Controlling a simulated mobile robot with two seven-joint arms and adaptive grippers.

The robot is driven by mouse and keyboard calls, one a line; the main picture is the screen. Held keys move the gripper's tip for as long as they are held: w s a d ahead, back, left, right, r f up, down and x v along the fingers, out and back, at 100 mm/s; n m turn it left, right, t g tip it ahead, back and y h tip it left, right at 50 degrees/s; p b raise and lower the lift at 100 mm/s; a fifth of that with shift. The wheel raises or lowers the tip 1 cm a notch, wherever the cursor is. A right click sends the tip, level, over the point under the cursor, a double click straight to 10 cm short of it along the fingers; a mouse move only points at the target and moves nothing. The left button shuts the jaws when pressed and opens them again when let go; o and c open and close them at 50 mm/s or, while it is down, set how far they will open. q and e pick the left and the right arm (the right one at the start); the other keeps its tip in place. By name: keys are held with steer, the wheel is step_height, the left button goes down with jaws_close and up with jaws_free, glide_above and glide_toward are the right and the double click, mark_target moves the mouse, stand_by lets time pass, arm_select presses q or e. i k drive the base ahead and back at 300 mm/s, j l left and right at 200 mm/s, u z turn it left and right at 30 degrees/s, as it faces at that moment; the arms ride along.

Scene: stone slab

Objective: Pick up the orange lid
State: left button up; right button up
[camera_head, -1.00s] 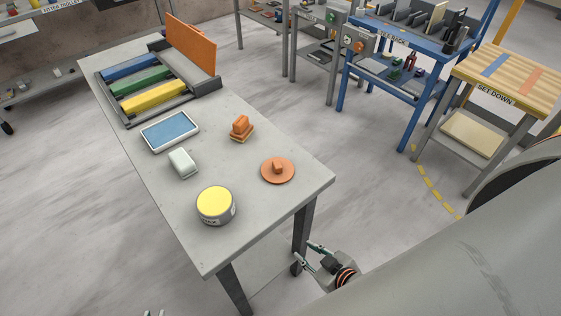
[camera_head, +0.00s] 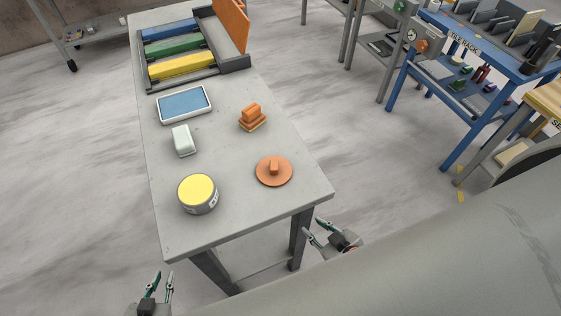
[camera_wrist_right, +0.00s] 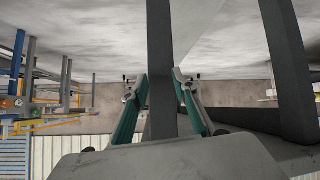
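The orange lid (camera_head: 274,171), a flat round disc with a small block-like knob on top, lies on the grey slab table (camera_head: 240,212) near its front right corner. My right gripper (camera_head: 313,227) is open and empty, below and beyond the table's right front corner, apart from the lid. In the right wrist view its two fingers (camera_wrist_right: 157,80) are spread, with a dark table leg (camera_wrist_right: 160,60) seen between them. The lid is not visible there. My left gripper (camera_head: 164,275) is open and empty, low in front of the table's near edge.
Near the lid stand a yellow-topped round tin (camera_head: 198,192), a stepped orange block (camera_head: 252,118) and a pale box (camera_head: 184,141). A blue-faced tray (camera_head: 184,103) and a rack with coloured bars (camera_head: 183,65) lie farther back. The blue tile rack (camera_head: 455,65) is at right.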

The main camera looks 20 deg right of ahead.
mark_target(273, 171)
steer(key=l+u, duration=0.2)
steer(key=l, duration=0.25)
steer(key=k+l+u, duration=0.2)
steer(key=l, duration=0.2)
steer(key=l+u, duration=0.15)
steer(key=l, duration=0.3)
